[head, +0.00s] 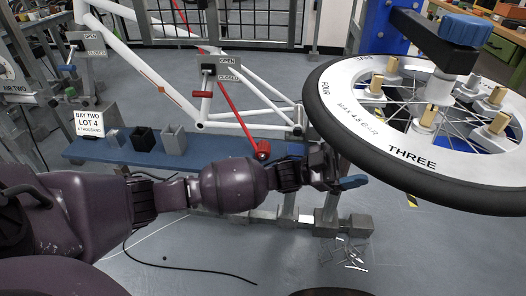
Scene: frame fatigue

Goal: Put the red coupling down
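The red coupling (263,150) is a small red block with a dark round opening, at the lower end of a long red bar or hose (235,98). It shows just above my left forearm, in front of the bicycle frame and by the blue bench. Whether it touches the bench cannot be told. My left gripper (345,180) is at the end of the arm crossing from the left. It is to the right of the coupling and apart from it in the picture. A blue part shows at its tip; its finger opening is not clear. My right gripper is not in view.
A white bicycle frame (150,75) stands behind. Thin metal pieces (352,256) lie low at centre right.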

